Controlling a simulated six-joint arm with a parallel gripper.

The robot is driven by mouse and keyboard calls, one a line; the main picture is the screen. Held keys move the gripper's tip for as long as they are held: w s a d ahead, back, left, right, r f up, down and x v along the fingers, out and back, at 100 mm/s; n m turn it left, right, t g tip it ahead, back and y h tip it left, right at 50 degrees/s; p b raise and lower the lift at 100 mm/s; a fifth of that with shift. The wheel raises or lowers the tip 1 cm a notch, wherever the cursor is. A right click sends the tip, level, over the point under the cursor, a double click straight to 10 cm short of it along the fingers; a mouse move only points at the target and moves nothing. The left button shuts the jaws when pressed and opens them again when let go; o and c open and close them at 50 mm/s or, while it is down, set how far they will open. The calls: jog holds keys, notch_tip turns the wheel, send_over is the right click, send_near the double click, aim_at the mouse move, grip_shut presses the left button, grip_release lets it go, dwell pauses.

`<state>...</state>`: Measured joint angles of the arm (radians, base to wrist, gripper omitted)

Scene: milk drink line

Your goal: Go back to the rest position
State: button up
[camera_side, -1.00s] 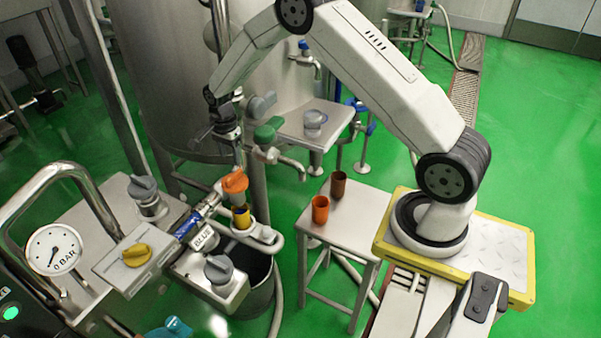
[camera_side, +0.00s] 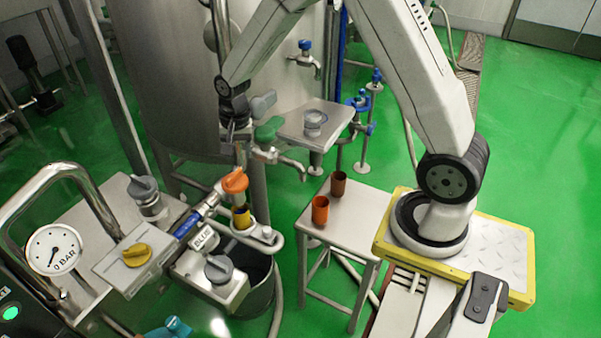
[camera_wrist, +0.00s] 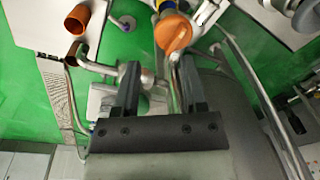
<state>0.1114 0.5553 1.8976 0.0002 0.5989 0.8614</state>
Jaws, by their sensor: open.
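My gripper (camera_side: 236,134) is open and empty. It hangs in front of the big steel tank, above the orange valve knob (camera_side: 235,181) and apart from it. In the wrist view my gripper's two dark fingers (camera_wrist: 160,82) are spread, with nothing held between them. The orange knob (camera_wrist: 173,33) shows beyond the fingertips there. A yellow cup (camera_side: 241,218) stands under the orange knob. My arm reaches high from its base at the right over to the tank side.
An orange cup (camera_side: 320,211) and a brown cup (camera_side: 338,184) stand on a small steel table (camera_side: 355,222). A green knob (camera_side: 268,132) and a grey knob (camera_side: 262,104) are close to my gripper. The steel tank (camera_side: 165,70) is behind it. A pressure gauge (camera_side: 53,249) is at the left.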

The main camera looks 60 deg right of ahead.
jog(key=s+a+r+n, duration=0.2)
jog(key=s+n, duration=0.3)
jog(key=s, duration=0.3)
jog(key=s+a+r+n+t, duration=0.1)
jog(key=s+a+r+n, duration=0.1)
jog(key=s+n, duration=0.4)
jog(key=shift+s+a+t, duration=0.3)
jog(key=shift+s+a, duration=0.2)
jog(key=shift+s, duration=0.7)
jog(key=shift+r, duration=0.1)
